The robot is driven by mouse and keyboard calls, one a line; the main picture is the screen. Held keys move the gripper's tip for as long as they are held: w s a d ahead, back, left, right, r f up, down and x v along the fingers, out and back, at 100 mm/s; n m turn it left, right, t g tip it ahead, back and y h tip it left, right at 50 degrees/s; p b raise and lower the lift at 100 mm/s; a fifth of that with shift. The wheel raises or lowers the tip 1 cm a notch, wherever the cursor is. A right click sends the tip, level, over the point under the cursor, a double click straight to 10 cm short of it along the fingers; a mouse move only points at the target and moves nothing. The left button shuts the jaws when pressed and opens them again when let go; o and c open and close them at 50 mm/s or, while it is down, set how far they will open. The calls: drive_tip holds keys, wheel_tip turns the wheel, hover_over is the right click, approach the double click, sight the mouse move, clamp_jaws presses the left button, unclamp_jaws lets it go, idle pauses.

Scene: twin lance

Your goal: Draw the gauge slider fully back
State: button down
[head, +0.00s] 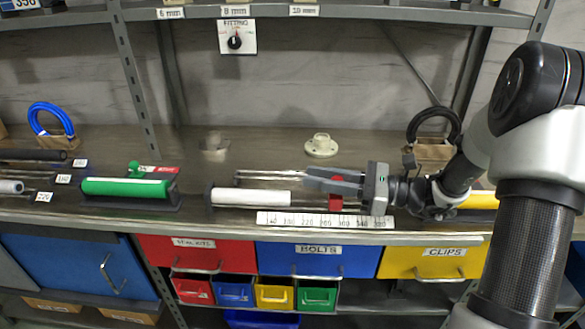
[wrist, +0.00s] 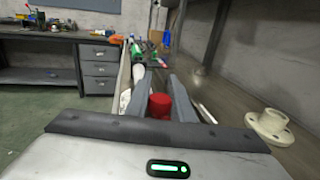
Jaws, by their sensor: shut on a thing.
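The gauge lies along the front of the bench shelf, with a dark end block, a white cylinder (head: 250,197) at its left and metal rods running right. Its red slider (head: 335,203) sits on the rods right of the white cylinder, apart from it, above the right half of the printed scale strip (head: 325,220). My gripper (head: 312,179) reaches in from the right, its fingers pointing left over the slider. It is shut on the slider's red knob, which shows between the fingers in the wrist view (wrist: 159,106). The fingers partly hide the slider in the head view.
A green cylinder (head: 125,187) in a holder lies to the left. A cream flanged fitting (head: 321,146) stands behind the gauge. A black ring (head: 434,122) stands at the back right. Coloured drawers (head: 317,260) sit under the shelf edge.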

drive_tip(key=p+v, duration=0.1)
drive_tip(key=v, duration=0.2)
drive_tip(key=w+v, duration=0.1)
drive_tip(key=v, duration=0.2)
drive_tip(key=shift+w+d+p, duration=0.1)
drive_tip(key=shift+d+p, duration=0.25)
drive_tip(key=shift+d, duration=0.15)
drive_tip(key=shift+f, duration=0.1)
drive_tip(key=c, duration=1.5)
unclamp_jaws()
drive_tip(key=shift+d, duration=0.1)
drive_tip(key=shift+c, duration=0.2)
drive_tip(key=p+v, duration=0.1)
drive_tip(key=v, duration=1.6)
drive_tip(key=shift+d+p, duration=0.25)
drive_tip(key=shift+p, duration=0.15)
drive_tip(key=shift+a, duration=0.15)
